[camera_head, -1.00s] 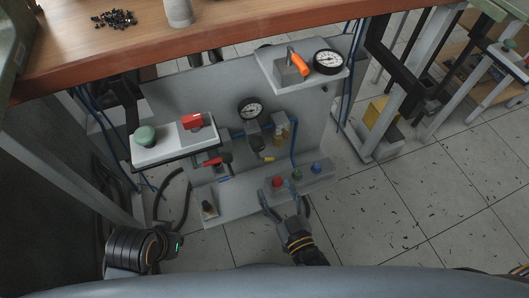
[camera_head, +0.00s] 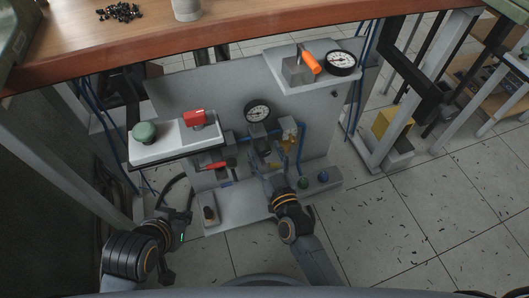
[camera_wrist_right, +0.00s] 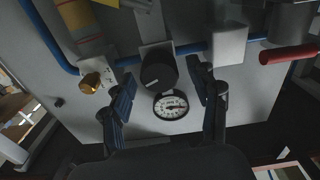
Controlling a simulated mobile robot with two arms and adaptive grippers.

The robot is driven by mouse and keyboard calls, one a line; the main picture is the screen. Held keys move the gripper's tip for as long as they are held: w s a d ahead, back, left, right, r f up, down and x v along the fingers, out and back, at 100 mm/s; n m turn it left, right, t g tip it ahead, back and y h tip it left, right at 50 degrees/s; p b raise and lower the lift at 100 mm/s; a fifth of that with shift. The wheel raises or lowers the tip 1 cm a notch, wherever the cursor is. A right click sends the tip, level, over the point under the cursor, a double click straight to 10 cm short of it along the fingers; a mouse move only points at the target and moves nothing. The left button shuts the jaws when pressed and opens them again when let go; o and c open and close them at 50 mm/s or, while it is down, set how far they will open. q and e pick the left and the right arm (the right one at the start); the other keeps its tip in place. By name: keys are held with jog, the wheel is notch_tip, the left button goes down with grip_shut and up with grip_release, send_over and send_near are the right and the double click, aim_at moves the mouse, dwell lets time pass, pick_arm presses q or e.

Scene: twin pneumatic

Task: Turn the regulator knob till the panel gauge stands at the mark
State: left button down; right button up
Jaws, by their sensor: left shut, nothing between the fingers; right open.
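The panel gauge (camera_head: 257,111) is a round white dial with a black rim, upright on the grey panel. It also shows in the right wrist view (camera_wrist_right: 171,107), where I cannot read the needle against a mark. The regulator (camera_head: 261,134) is below it in the head view. Its dark round knob (camera_wrist_right: 157,71) faces the right wrist camera. My right gripper (camera_head: 266,163) is open, its fingers on either side of the knob in the wrist view; I see no clear contact. My left gripper (camera_head: 182,220) is shut and empty, low at the panel's left.
A second gauge (camera_head: 341,63) and an orange lever (camera_head: 311,62) sit upper right. A brass fitting (camera_wrist_right: 91,83) and blue tubes are near the right fingers. The wooden bench (camera_head: 270,35) overhangs behind.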

jog(key=shift+w+a, duration=0.15)
jog(key=shift+w, duration=0.2)
pick_arm(q)
jog(key=shift+w+d+r, duration=0.15)
jog(key=shift+w+r, duration=0.1)
jog(key=shift+w, duration=0.15)
pick_arm(e)
jog(key=c, duration=1.2)
